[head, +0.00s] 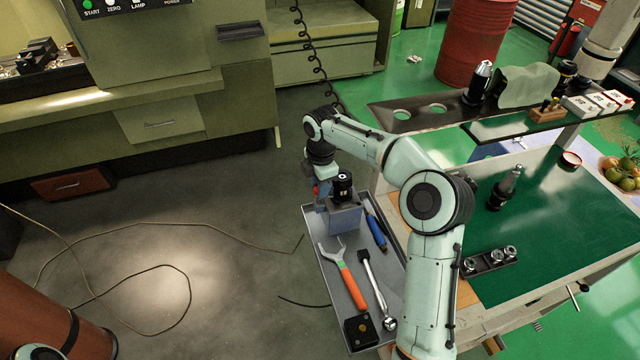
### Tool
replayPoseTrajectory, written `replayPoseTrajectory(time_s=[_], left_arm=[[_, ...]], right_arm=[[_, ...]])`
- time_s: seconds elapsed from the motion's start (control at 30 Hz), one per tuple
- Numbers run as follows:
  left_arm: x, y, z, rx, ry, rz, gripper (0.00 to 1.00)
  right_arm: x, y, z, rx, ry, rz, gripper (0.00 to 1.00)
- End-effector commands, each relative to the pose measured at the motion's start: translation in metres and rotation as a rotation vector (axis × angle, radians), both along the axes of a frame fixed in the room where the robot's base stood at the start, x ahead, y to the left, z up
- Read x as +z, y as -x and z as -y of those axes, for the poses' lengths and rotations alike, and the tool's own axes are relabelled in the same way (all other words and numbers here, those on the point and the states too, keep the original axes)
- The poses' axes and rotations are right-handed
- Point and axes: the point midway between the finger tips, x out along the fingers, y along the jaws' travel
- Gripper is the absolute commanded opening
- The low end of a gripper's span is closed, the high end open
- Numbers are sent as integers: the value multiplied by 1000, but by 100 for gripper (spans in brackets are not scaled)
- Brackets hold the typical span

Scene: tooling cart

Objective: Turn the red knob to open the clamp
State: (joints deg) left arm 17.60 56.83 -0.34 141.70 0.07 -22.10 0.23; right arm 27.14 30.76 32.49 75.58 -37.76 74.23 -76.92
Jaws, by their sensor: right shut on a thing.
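The red knob (316,190) shows only as a small red patch at the left side of the clamp (346,218), a grey-blue block at the far end of a grey tray. A black cylindrical tool holder (343,186) stands upright in the clamp. My right gripper (319,184) reaches down at the knob and is shut on it. The wrist and fingers hide most of the knob, and the fingertips are hard to make out. My left gripper is out of view.
The grey tray (334,268) holds an orange-handled wrench (350,285), a ratchet (375,290), a blue-handled tool (376,232) and a black block (360,331). A green-topped cart (540,235) stands to the right. Cable (190,285) lies on the floor at left.

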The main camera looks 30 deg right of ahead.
Motion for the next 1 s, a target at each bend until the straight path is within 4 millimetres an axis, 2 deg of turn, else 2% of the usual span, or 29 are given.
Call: replayPoseTrajectory(time_s=[1.0], left_arm=[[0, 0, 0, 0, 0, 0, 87]], right_arm=[[1, 0, -2, -918, 1, 2, 1]])
